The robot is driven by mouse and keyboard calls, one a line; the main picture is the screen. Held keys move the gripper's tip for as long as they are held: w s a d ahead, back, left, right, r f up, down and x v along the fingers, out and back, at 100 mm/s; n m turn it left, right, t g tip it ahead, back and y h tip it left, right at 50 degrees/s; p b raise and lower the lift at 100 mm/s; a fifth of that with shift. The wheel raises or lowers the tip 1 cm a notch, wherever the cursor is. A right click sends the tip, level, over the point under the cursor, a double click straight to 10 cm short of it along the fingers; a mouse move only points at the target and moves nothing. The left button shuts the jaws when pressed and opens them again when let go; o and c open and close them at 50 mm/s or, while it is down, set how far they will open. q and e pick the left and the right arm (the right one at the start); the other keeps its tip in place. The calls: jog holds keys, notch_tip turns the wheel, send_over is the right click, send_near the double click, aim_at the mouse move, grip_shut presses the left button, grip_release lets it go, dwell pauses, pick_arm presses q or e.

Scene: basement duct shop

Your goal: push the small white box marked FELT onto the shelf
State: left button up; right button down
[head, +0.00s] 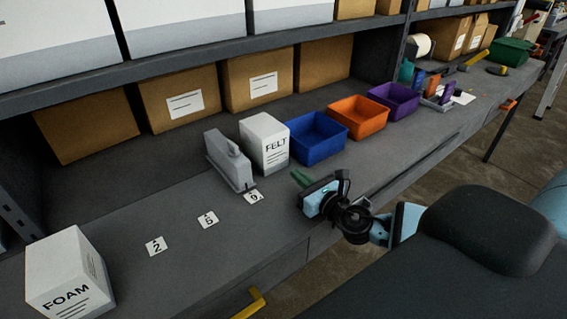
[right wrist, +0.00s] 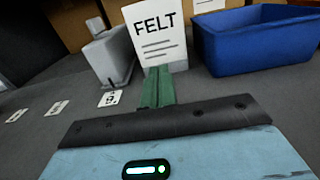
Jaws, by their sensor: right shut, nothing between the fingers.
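The small white box marked FELT (head: 264,143) stands upright on the grey worktop, between a grey tape-dispenser-like object (head: 229,160) and a blue bin (head: 316,138). It also shows in the right wrist view (right wrist: 157,35), straight beyond the fingers. My right gripper (head: 301,178) is shut and empty, low over the worktop, in front of the box and a little to its right. In the head view a small gap shows between fingertips and box. In the right wrist view the green fingertips (right wrist: 158,86) overlap the box's lower edge. A grey shelf (head: 200,72) runs above the worktop. My left gripper is out of view.
Orange (head: 357,117) and purple (head: 394,101) bins continue the row rightward. Cardboard boxes (head: 180,99) stand behind, under the shelf. A white FOAM box (head: 68,275) stands at the front left. Number cards (head: 208,220) lie flat on mostly clear worktop.

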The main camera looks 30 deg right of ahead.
aim_at(276, 157)
jog(key=w, duration=0.6)
jog(key=shift+a+r, duration=0.1)
jog(key=shift+a, duration=0.2)
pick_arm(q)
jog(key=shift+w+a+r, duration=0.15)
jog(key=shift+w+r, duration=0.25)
pick_arm(e)
jog(key=shift+w, duration=0.7)
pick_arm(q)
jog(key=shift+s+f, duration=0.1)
pick_arm(e)
jog(key=shift+f, duration=0.2)
